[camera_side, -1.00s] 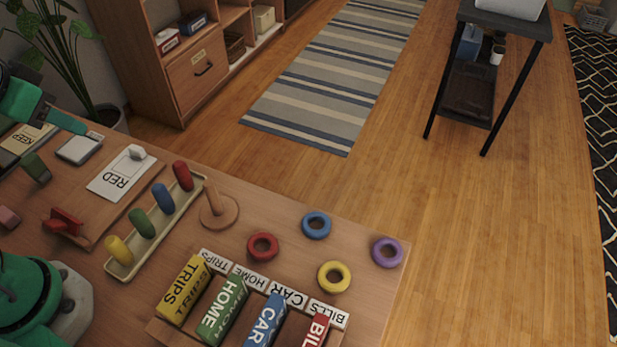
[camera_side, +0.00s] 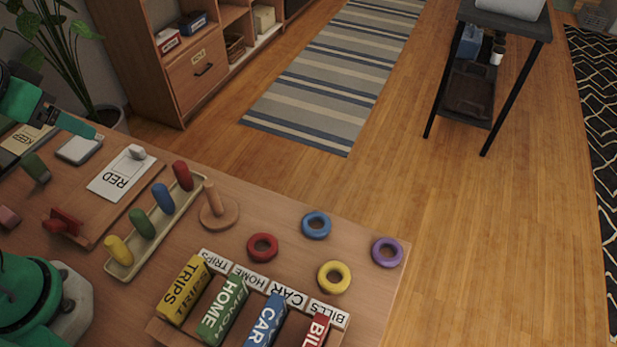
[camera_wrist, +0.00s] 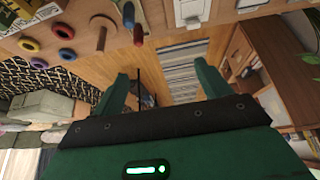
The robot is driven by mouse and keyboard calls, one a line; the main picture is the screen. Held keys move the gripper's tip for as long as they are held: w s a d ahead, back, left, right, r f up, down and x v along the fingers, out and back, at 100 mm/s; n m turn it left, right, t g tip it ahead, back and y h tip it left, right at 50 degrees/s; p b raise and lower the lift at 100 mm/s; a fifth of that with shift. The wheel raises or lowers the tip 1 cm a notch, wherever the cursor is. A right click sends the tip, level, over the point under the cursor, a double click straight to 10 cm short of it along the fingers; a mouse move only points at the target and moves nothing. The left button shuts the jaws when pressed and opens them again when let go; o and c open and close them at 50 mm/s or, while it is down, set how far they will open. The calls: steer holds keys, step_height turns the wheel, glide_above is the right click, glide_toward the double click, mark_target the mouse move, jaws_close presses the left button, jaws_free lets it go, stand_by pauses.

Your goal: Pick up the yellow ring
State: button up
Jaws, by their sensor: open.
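The yellow ring (camera_side: 334,265) lies flat on the wooden table, close to its right edge, with the purple ring to its right and the red ring to its left. It also shows small at the upper left of the wrist view (camera_wrist: 28,45). My gripper (camera_wrist: 163,78) is open and empty, its two green fingers spread apart. In the side view, a green finger of it (camera_side: 78,126) shows at the far left, well away from the ring.
Red (camera_side: 262,236), blue (camera_side: 316,213) and purple (camera_side: 387,242) rings lie nearby. A wooden peg on a round base (camera_side: 219,214) and a tray of coloured pegs (camera_side: 122,268) stand to the left. Labelled blocks, including HOME (camera_side: 222,310), stand in front of the yellow ring.

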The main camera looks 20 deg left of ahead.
steer(key=w+d+f+g+h, duration=0.1)
steer(key=w+d+g, duration=0.1)
steer(key=w+d, duration=0.6)
steer(key=w+d+f+g, duration=0.1)
steer(key=w+d, duration=0.3)
steer(key=d, duration=0.8)
steer(key=shift+s+d+f+n+g+y, duration=0.2)
steer(key=shift+s+d+f+g, duration=0.45)
steer(key=shift+d+f, duration=2.7)
steer(key=shift+s+d+f+n+g+y, duration=0.3)
steer(key=shift+s+d+f, duration=0.7)
steer(key=shift+d+f, duration=2.4)
steer(key=shift+s+d+f+n+g, duration=0.35)
steer(key=shift+s+d+f, duration=1.05)
steer(key=shift+d, duration=3.3)
steer(key=shift+w+f, duration=0.55)
steer(key=shift+f, duration=0.05)
